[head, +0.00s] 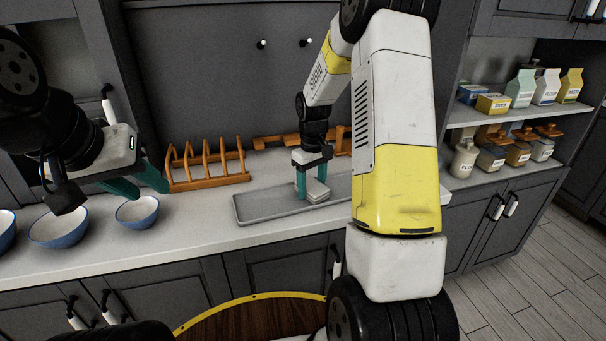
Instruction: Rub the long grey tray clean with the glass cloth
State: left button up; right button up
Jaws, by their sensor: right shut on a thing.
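The long grey tray (262,207) lies on the pale worktop in the head view. Its right part is hidden behind my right arm. My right gripper (314,186) points down over the tray and is shut on the glass cloth (318,193), a small pale folded pad. The cloth is at the tray's inside surface; I cannot tell for certain whether it touches. My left gripper (139,186) is at the left above the worktop, with its teal fingers apart and nothing between them.
A wooden rack (208,180) stands behind the tray's left end. Blue and white bowls (137,211) stand below and left of my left gripper. More wooden pieces (275,142) are behind the tray. Shelves with cartons (522,88) and jars are at the right.

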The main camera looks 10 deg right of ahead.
jog(key=shift+s+a, duration=0.2)
jog(key=shift+a, duration=1.75)
jog(key=shift+d, duration=0.1)
jog(key=shift+w+d, duration=0.15)
jog(key=shift+d, duration=1.3)
jog(key=shift+w+d, duration=0.15)
jog(key=shift+d, duration=1.3)
jog(key=shift+r, duration=3.05)
